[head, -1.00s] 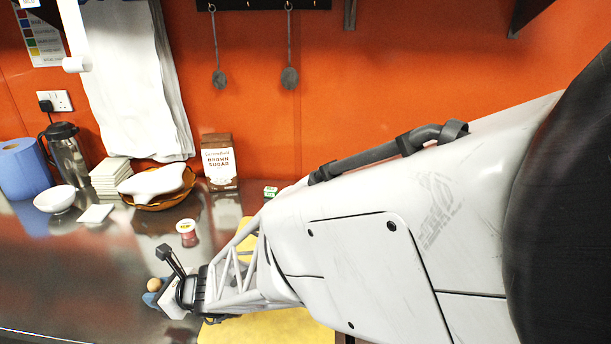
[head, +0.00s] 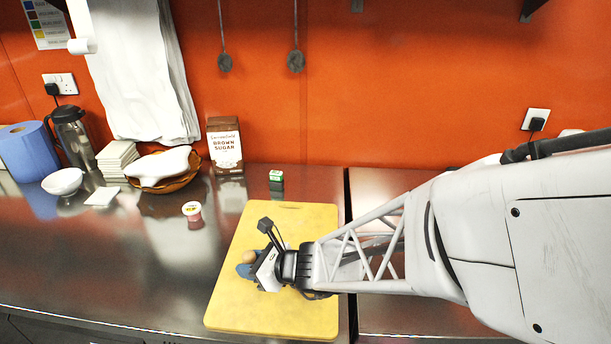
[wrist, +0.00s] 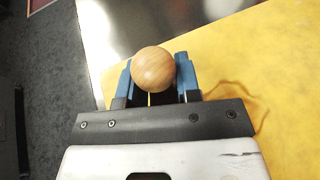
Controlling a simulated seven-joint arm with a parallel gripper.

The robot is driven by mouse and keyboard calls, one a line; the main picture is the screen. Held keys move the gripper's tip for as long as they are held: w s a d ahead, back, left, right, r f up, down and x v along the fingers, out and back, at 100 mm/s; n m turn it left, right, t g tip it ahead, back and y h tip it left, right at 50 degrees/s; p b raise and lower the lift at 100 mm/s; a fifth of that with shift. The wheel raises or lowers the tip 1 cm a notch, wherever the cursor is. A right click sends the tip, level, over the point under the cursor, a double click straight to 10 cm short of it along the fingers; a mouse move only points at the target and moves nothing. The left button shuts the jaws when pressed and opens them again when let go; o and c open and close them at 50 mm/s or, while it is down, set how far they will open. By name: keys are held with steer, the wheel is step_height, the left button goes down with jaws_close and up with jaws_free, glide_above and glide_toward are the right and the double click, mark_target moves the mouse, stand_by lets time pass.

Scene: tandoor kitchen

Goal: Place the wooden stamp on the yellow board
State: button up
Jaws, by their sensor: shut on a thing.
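The wooden stamp (wrist: 153,69) shows its round knob between the blue fingers of my gripper (wrist: 160,88) in the wrist view. In the head view the stamp's knob (head: 249,257) shows at the tip of my gripper (head: 246,268). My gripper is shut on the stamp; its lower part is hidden. The yellow board (head: 231,306) lies flat on the steel counter, and my gripper with the stamp is over its left middle part. The board also fills the right of the wrist view (wrist: 265,65). I cannot tell whether the stamp touches the board.
A small red-and-white tub (head: 193,211) stands left of the board. A small green box (head: 276,176) and a brown sugar box (head: 225,146) stand behind it. A brown bowl (head: 180,184), a white bowl (head: 62,183) and a jug (head: 73,137) are at the left. The front-left counter is clear.

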steer(key=shift+m+t, duration=0.6)
steer(key=d, duration=0.4)
steer(key=s+d, duration=0.1)
steer(key=d, duration=0.3)
steer(key=s+d, duration=0.1)
steer(key=d, duration=0.3)
steer(key=shift+s+d+f, duration=0.15)
steer(key=shift+d+f, duration=0.05)
steer(key=w+a, duration=0.2)
steer(key=w, duration=0.2)
steer(key=w+a+f, duration=0.1)
steer(key=w+a, duration=0.2)
steer(key=w, duration=0.2)
steer(key=w+a, duration=0.2)
steer(key=w, duration=0.3)
steer(key=shift+w+a+f, duration=0.15)
steer(key=shift+f, duration=0.1)
steer(key=shift+h, duration=0.3)
steer(key=shift+f, duration=1.75)
steer(key=shift+f, duration=0.1)
steer(key=o, duration=0.9)
